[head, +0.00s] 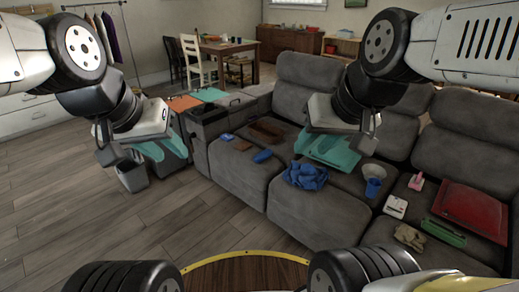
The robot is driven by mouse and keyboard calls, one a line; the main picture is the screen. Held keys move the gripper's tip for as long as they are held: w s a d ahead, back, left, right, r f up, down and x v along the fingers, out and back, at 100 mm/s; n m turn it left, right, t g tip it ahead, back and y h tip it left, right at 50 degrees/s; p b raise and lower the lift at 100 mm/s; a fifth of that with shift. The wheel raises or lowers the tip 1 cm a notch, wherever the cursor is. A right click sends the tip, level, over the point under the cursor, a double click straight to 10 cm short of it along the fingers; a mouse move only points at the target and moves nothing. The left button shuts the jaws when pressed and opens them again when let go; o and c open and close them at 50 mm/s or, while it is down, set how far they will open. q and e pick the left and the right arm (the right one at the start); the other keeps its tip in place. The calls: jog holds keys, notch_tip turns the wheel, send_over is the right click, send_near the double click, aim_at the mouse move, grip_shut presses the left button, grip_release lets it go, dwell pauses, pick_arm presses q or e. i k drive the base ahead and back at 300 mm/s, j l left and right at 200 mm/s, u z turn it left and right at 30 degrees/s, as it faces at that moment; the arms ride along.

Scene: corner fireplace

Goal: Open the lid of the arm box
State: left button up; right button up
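The grey sofa has a boxy arm (203,150) at its left end, which looks like the arm box. Its dark top (209,112) shows behind and to the right of my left gripper; I cannot tell whether a lid there is open or shut. My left gripper (122,156) hangs in front of and to the left of the arm, apart from it in the picture. My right gripper (366,142) hangs above the sofa seats. The finger gap of neither gripper shows clearly.
Sofa seats hold a blue cloth (306,176), blue cup (373,187), red case (471,208) and other small items. Wood floor (130,235) is clear at front left.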

aim_at(235, 102)
jog(key=i+j, duration=0.25)
jog(key=i, duration=0.2)
jog(key=i+j, duration=0.2)
jog(key=i, duration=0.25)
jog(key=i+j, duration=0.25)
jog(key=i, duration=0.25)
jog(key=i+j, duration=0.25)
jog(key=i, duration=0.2)
jog(key=i+j, duration=0.2)
jog(key=i, duration=0.25)
jog(key=i+j, duration=0.25)
jog(key=i, duration=0.2)
jog(key=i+j, duration=0.25)
jog(key=i, duration=0.2)
jog(key=i+j, duration=0.2)
jog(key=i, duration=0.25)
